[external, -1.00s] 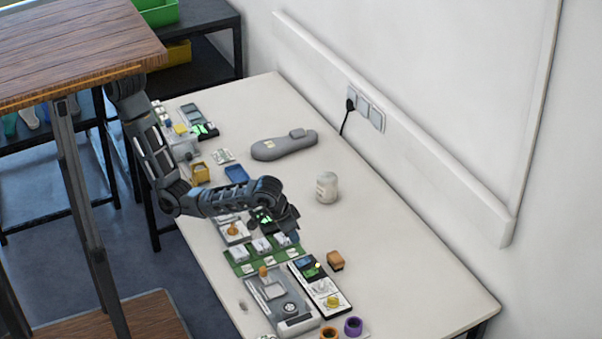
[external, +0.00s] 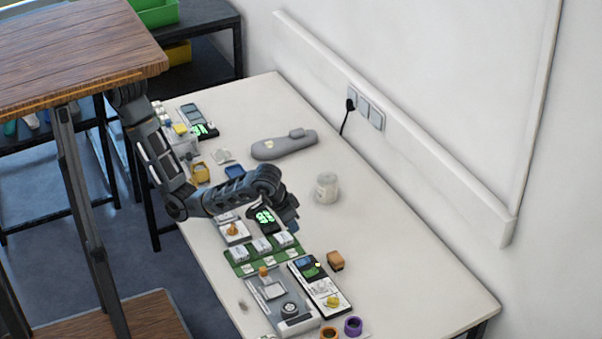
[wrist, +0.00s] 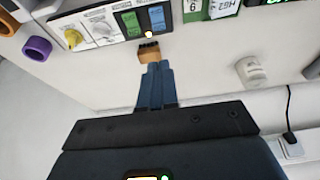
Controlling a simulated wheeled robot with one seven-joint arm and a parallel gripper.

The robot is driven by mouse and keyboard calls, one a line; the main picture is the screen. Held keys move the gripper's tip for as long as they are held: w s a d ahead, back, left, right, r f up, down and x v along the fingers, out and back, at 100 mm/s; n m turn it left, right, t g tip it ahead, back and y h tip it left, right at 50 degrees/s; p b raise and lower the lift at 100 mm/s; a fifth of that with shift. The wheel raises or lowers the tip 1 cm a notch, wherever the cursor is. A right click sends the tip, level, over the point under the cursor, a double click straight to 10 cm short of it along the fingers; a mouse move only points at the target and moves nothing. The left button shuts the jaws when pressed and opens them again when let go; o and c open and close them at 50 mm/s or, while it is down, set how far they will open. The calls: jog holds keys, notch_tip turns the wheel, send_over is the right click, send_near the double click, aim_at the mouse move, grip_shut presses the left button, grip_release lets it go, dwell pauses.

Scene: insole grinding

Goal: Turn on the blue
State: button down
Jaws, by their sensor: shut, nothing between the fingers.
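A black-and-white panel (external: 320,287) lies on the table, with a blue and a green display section and a yellow knob (external: 333,300). In the wrist view its blue section (wrist: 156,18) shows at the top, beside a green section (wrist: 131,23). A small lit spot shows at the panel's edge. A blue item (external: 235,172) lies farther back on the table. My gripper (external: 292,222) is over the table, beyond the green board, apart from the panel. In the wrist view my gripper (wrist: 156,66) has its fingers together, with nothing held.
A green board (external: 262,255) with white modules and a grey device (external: 282,300) lie beside the panel. A brown block (external: 335,261), purple ring (external: 353,326) and white jar (external: 327,188) stand nearby.

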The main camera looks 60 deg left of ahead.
send_near(308, 258)
jog(key=x, duration=0.6)
jog(key=shift+w+a+f+b, duration=0.1)
jog(key=shift+f+b, duration=0.2)
dwell(0.4)
jog(key=shift+w+f, duration=0.2)
jog(key=shift+f, duration=0.05)
jog(key=shift+s, duration=0.15)
jog(key=shift+s+r+p, duration=0.1)
jog(key=shift+s+p, duration=0.5)
jog(key=shift+s, duration=0.1)
